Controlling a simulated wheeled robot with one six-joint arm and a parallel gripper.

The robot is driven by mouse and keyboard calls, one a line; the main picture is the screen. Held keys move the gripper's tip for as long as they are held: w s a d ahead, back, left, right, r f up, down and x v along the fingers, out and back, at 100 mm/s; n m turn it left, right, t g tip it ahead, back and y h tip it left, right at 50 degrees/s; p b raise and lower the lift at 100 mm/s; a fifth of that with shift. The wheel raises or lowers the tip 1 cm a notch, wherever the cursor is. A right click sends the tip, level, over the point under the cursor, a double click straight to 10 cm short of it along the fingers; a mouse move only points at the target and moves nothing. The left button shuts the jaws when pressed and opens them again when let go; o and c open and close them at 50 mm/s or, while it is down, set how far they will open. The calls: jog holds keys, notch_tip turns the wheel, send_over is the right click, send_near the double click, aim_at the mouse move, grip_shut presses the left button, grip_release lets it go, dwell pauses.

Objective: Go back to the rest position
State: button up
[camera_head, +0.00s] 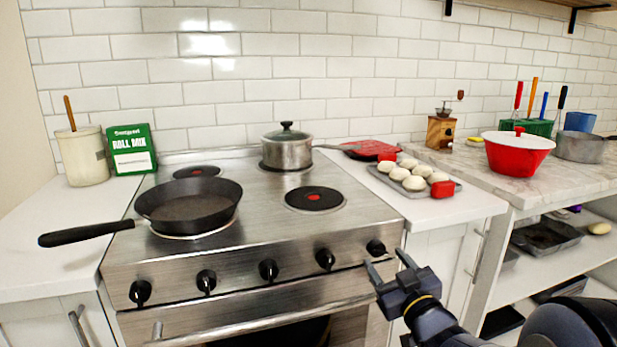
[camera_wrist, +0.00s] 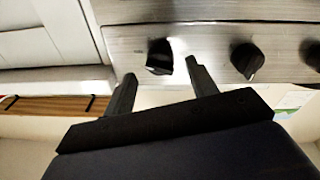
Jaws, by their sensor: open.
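My gripper (camera_head: 388,268) is open and empty in front of the stove's right front edge. Its fingertips are close to the rightmost black knob (camera_head: 376,247); I cannot tell whether they touch it. In the wrist view, my gripper (camera_wrist: 158,82) has its two fingers spread, with a black knob (camera_wrist: 159,57) between and just beyond the tips. The stove (camera_head: 250,240) has a steel top and front with several black knobs.
A black frying pan (camera_head: 190,205) sits on the left front burner, its handle pointing left. A lidded steel pot (camera_head: 287,150) stands at the back. A tray of dough balls (camera_head: 413,178) lies right of the stove. A red bowl (camera_head: 517,155) stands on the marble counter.

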jog(key=r+v, duration=0.1)
jog(key=v, duration=0.8)
jog(key=x, duration=0.7)
jog(key=f+x, duration=0.1)
jog(key=x, duration=0.3)
jog(key=shift+w+a+b, duration=0.15)
jog(key=shift+w+b, duration=0.05)
jog(key=shift+b, duration=0.1)
jog(key=shift+s+n, duration=0.1)
jog(key=shift+n, duration=0.9)
jog(key=n+b, duration=0.1)
jog(key=n, duration=0.2)
jog(key=shift+d+y, duration=0.2)
jog(key=shift+y, duration=0.2)
jog(key=n+y, duration=0.1)
jog(key=n, duration=0.5)
jog(key=shift+n+g, duration=0.4)
jog(key=n, duration=0.6)
jog(key=shift+d+r+g+y, duration=0.1)
jog(key=shift+g+y, duration=0.2)
jog(key=n+p, duration=0.1)
jog(key=n, duration=0.4)
jog(key=shift+g, duration=0.3)
jog(key=shift+n, duration=0.3)
